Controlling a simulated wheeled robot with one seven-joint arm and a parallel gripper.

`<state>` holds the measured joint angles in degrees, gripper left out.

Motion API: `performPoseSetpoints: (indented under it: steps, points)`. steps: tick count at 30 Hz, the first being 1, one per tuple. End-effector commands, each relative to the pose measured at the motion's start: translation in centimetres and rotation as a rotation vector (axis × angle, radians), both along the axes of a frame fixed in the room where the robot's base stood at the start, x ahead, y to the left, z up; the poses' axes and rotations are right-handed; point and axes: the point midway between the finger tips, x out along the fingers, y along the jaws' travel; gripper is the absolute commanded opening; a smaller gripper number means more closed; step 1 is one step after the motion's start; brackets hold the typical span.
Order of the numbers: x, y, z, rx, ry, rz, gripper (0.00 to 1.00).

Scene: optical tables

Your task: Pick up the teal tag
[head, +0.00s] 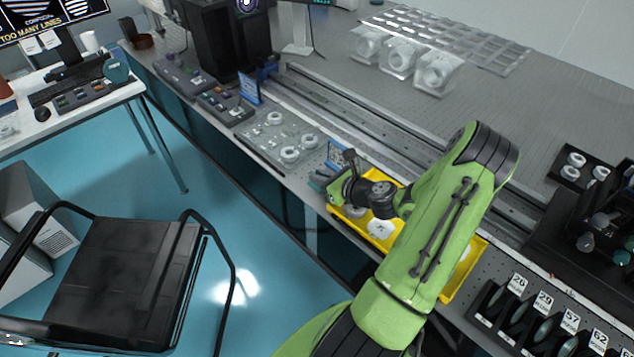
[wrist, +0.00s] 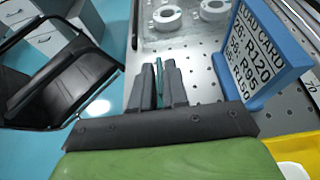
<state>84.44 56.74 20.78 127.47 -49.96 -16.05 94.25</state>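The teal tag (wrist: 159,80) shows in the wrist view as a thin upright strip between the two dark fingers of my gripper (wrist: 158,85). The fingers are close together with the tag between them, so my gripper looks shut on it. Most of the tag is hidden by the fingers. In the head view my gripper (head: 321,181) is low at the front edge of the optical table, left of the yellow tray; the tag cannot be made out clearly there.
A blue-framed load card (wrist: 262,55) stands close to the right of my gripper. A yellow tray (head: 450,290) with white parts lies under my arm. A clear plate with white rings (head: 290,154) lies beyond the gripper. A black chair (head: 120,270) stands on the floor.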

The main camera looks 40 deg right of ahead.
Motion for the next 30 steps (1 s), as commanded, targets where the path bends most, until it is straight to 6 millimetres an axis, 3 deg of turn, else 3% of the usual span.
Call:
performPoseSetpoints:
  steps: [3, 13, 24, 27, 30]
  points:
    - [0.0, 0.0, 0.0, 0.000, 0.000, 0.000, 0.00]
    - [0.0, 0.0, 0.4, -0.002, 0.000, 0.001, 0.00]
    - [0.0, 0.0, 8.9, -0.005, 0.000, 0.001, 0.00]
    - [0.1, 0.3, 9.8, -0.001, 0.001, 0.012, 0.00]
    - [1.0, 2.1, 9.6, 0.002, 0.007, 0.073, 0.00]
